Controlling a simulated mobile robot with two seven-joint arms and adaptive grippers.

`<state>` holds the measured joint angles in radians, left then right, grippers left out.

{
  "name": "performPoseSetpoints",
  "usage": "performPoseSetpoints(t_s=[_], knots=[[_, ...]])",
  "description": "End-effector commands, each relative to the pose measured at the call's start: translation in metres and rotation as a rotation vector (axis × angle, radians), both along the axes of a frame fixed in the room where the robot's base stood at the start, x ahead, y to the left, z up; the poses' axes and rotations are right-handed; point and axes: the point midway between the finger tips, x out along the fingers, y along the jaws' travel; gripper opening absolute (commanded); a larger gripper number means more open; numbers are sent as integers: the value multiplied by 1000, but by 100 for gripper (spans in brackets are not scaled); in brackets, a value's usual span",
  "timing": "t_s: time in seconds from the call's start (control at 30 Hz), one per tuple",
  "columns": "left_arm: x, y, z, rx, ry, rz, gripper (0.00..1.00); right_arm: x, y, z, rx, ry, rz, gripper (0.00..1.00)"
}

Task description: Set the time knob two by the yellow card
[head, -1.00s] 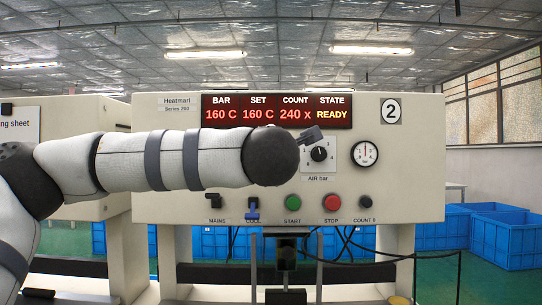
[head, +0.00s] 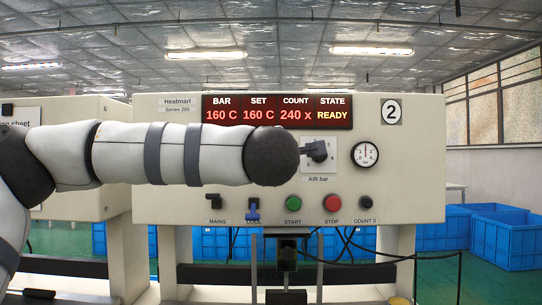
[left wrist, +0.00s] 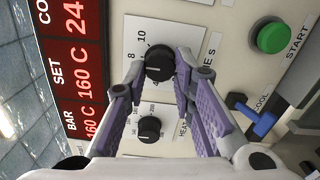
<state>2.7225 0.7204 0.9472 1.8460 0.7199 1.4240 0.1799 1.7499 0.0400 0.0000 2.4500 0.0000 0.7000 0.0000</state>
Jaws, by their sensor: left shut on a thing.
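The black time knob (left wrist: 158,60) sits on a white dial plate with printed numbers, 8 and 10 among them, in the left wrist view. My left gripper (left wrist: 159,68) is shut on it, one purple-padded finger on each side. The knob's pointer is not clear. In the head view my left arm and wrist cover this knob and its dial. The machine's panel (head: 430,180) carries a plate with the number 2 (head: 391,111). My right gripper is not in view.
The heat knob (left wrist: 149,129) is close beside my fingers. The green start button (left wrist: 271,38) and blue cool switch (left wrist: 252,117) are nearby. The red stop button (head: 332,203), pressure gauge (head: 365,153) and display (head: 277,111) share the panel. A sheet (head: 21,114) hangs left, partly hidden.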

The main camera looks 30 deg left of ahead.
Motion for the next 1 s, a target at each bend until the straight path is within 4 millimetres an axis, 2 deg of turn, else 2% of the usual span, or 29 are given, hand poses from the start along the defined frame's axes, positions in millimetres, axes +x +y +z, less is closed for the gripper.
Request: performPoseSetpoints(t_s=[0.1,0.13,0.2,0.47,0.57,0.8,1.0], knots=[[0,0,0,0,0,-1,0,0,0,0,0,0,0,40],[0,0,0,0,0,-1,30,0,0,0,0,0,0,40],[0,0,0,-1,-1,-1,44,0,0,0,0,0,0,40],[0,0,0,-1,-1,-1,44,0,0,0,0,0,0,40],[-7,-5,1,0,-2,-3,44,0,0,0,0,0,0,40],[-60,-38,2,3,-4,-5,44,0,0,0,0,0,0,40],[-94,-58,1,1,-2,-2,44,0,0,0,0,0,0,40]])
